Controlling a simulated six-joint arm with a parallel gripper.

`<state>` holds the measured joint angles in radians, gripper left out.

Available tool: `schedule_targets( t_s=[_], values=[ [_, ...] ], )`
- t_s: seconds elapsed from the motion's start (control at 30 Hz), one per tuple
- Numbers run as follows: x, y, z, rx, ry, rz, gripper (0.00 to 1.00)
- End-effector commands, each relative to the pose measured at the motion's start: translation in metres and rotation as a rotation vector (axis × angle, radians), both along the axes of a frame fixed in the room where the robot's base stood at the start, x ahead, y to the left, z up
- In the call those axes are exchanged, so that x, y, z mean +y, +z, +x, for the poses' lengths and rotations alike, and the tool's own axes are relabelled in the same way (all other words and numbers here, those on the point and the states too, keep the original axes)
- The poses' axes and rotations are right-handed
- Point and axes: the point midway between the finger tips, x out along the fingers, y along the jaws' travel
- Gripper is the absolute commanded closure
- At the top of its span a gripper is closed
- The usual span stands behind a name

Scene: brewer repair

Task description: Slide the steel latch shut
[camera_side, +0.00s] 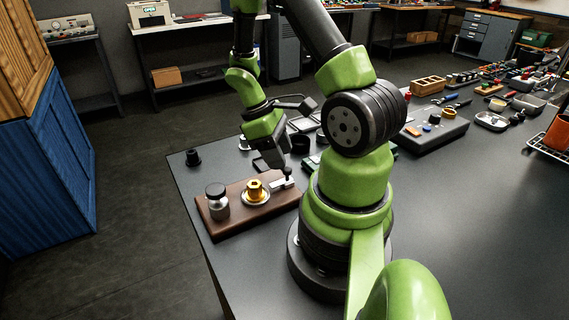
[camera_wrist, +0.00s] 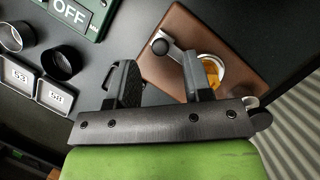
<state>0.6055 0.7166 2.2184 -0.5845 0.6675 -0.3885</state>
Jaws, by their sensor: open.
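The steel latch (camera_side: 281,185) is a small pale bar with an upright dark knob, at the right end of a brown wooden board (camera_side: 233,226). In the wrist view the latch (camera_wrist: 173,56) and its round black knob lie just beyond my fingertips. A brass fitting (camera_side: 256,189) sits in a pale ring on the board, left of the latch; the wrist view shows it (camera_wrist: 212,92) partly behind one finger. My gripper (camera_side: 268,162) is open above the board near the latch. In the wrist view its fingers (camera_wrist: 158,75) stand apart with nothing between them.
A dark-capped jar (camera_side: 217,205) stands on the board's left end.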

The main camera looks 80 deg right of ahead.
Motion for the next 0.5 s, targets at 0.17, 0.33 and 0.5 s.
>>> schedule_targets(
  t_s=[0.17, 0.33, 0.5],
  values=[
    [0.001, -0.023, -0.01, 0.003, -0.001, 0.002, 0.54],
    [0.001, -0.03, -0.013, 0.0, -0.002, 0.001, 0.54],
    [0.001, -0.031, -0.013, -0.002, -0.001, 0.002, 0.54]
  ],
)
